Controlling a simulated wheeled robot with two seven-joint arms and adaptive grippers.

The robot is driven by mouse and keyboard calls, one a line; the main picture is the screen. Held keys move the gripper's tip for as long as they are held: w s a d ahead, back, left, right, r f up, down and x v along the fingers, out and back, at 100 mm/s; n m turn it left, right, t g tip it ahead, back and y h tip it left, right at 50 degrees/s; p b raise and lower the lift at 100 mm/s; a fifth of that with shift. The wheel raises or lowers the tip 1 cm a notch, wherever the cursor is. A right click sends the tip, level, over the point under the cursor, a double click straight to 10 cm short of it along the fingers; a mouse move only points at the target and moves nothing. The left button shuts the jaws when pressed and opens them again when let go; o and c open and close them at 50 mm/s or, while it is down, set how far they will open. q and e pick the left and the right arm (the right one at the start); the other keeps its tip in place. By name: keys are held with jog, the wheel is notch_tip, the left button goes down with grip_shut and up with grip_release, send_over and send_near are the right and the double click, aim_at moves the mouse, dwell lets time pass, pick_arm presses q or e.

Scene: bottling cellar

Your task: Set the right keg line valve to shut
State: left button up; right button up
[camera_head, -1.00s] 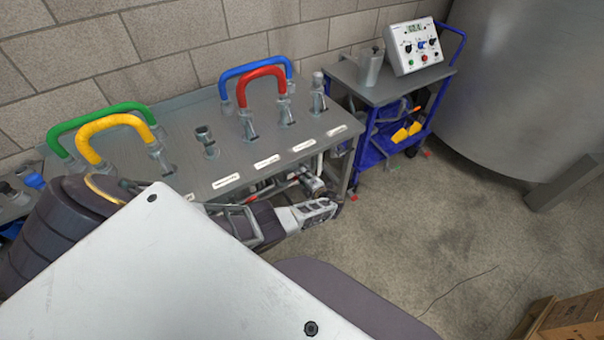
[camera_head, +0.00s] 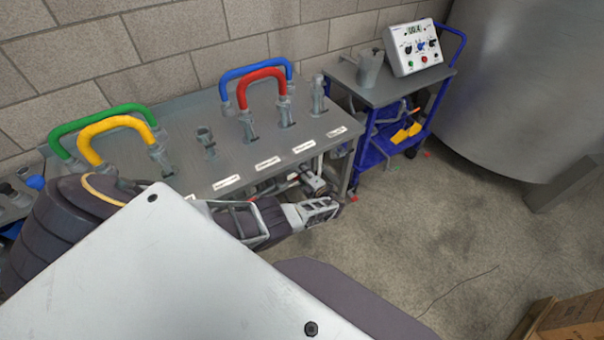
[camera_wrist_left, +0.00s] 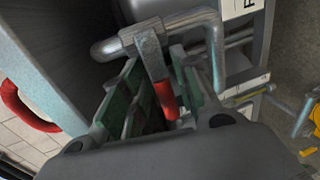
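In the left wrist view a grey valve (camera_wrist_left: 150,42) sits on a bent grey pipe (camera_wrist_left: 185,22), and its lever with a red grip (camera_wrist_left: 168,100) points down the picture between my fingers. My left gripper (camera_wrist_left: 160,88) has its green-padded fingers apart on either side of the red grip; I cannot tell whether either finger touches it. In the head view my left gripper (camera_head: 322,209) is just in front of the bench's front edge, by the pipework (camera_head: 312,184) below the top. The valve's details are too small there. My right gripper is not in view.
The grey bench (camera_head: 185,180) carries green, yellow, blue and red hose loops (camera_head: 262,76). A blue trolley (camera_head: 372,130) with a control box (camera_head: 415,47) stands to its right, before a large steel tank (camera_head: 530,80). Open floor (camera_head: 420,230) lies right of the gripper.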

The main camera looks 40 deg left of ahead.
pick_arm(q)
jog(key=shift+s+d, duration=0.1)
jog(key=shift+s, duration=0.05)
dwell(0.3)
jog(key=shift+d, duration=0.1)
jog(key=shift+s+d, duration=0.1)
jog(key=shift+d, duration=0.05)
jog(key=v, duration=1.1)
jog(key=shift+d, duration=0.1)
dwell(0.8)
